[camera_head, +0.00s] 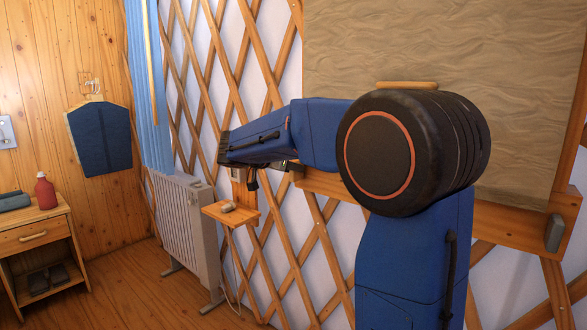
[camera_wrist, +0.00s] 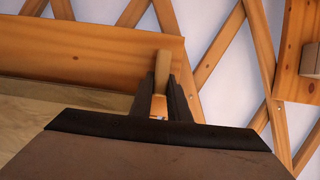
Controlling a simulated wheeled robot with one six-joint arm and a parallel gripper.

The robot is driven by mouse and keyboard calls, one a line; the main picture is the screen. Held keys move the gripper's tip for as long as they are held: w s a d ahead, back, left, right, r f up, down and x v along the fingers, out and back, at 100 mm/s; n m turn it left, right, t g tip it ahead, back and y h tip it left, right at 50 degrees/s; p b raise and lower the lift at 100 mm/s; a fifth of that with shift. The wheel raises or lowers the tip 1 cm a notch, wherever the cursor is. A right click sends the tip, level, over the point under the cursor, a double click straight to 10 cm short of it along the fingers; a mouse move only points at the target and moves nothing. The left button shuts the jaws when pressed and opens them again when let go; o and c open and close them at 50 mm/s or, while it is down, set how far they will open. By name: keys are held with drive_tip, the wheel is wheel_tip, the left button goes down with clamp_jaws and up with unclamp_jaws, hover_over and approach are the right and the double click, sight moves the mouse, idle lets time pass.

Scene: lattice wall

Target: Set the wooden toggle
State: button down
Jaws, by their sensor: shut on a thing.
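In the wrist view, the wooden toggle (camera_wrist: 162,72) is a pale, rounded peg at the end of a wooden rail (camera_wrist: 90,48). My gripper (camera_wrist: 160,103) is shut on it, and the dark fingers hide its lower part. A small light piece shows between the fingers. In the head view, my blue arm reaches left across the lattice wall and hides the toggle and most of the gripper. The same rail (camera_head: 325,186) shows there below the beige panel (camera_head: 440,45). I cannot tell whether the toggle is fixed to the rail.
A rounded wooden bar (camera_head: 407,85) shows on the panel above my arm joint. A small wall shelf (camera_head: 232,215) and a white radiator (camera_head: 187,225) stand left of my arm. A nightstand (camera_head: 38,243) with a red bottle (camera_head: 45,192) is far left. Floor between them is clear.

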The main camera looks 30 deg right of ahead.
drive_tip(key=n+g+h, duration=0.1)
drive_tip(key=n+g, duration=0.1)
drive_tip(key=n, duration=0.1)
drive_tip(key=shift+n, duration=0.4)
drive_tip(key=n+g+h, duration=0.1)
drive_tip(key=n+g, duration=0.1)
drive_tip(key=n, duration=0.1)
drive_tip(key=shift+s+h, duration=0.1)
drive_tip(key=shift+h, duration=0.2)
drive_tip(key=shift+n, duration=0.3)
idle(0.4)
drive_tip(key=c, duration=1.7)
unclamp_jaws()
drive_tip(key=shift+r, duration=0.1)
